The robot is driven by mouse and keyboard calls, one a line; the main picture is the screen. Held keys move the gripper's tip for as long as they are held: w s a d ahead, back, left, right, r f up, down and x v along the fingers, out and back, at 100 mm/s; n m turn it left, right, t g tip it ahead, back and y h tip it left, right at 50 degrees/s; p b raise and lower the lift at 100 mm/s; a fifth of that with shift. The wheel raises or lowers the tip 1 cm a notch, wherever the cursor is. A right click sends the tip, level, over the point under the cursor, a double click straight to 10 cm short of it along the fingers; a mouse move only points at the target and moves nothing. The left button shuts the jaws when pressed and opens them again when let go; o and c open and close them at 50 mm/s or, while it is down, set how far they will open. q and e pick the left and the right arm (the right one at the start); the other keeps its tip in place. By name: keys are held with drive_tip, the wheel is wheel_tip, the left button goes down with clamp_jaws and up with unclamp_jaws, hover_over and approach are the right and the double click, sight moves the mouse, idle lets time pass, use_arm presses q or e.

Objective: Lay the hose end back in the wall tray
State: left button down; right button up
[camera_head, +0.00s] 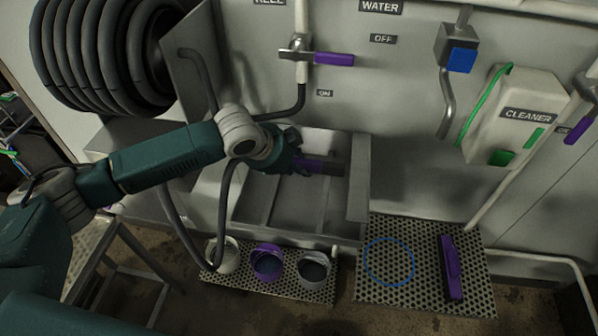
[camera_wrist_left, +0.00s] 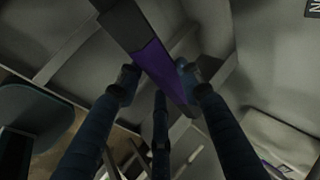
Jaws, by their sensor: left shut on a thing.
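The hose end (camera_head: 318,167), a purple grip with a dark grey nozzle, is held by my left gripper (camera_head: 298,163) over the wall tray (camera_head: 358,195), a grey metal box with dividers. The dark hose (camera_head: 226,195) hangs in a loop below the left wrist. My right gripper is not in view.
A coiled hose reel (camera_head: 75,50) is at the upper left. A purple-handled valve (camera_head: 333,59) sits above the tray. Several cups (camera_head: 267,262) stand on a perforated shelf below. A perforated platform (camera_head: 420,295) at the right holds a blue ring (camera_head: 366,258) and a purple tool (camera_head: 452,268).

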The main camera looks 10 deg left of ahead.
use_arm(q)
drive_tip(key=shift+s+a+f+b, duration=0.1)
drive_tip(key=shift+s+f+b, duration=0.05)
drive_tip(key=shift+f+b, duration=1.75)
drive_tip(key=shift+s+a+f+b, duration=0.1)
drive_tip(key=shift+f+b, duration=1.2)
drive_tip(key=shift+f, duration=1.2)
drive_tip(key=shift+f, duration=0.3)
drive_tip(key=c, duration=1.1)
unclamp_jaws()
drive_tip(key=shift+s+f, duration=0.1)
drive_tip(key=v, duration=1.2)
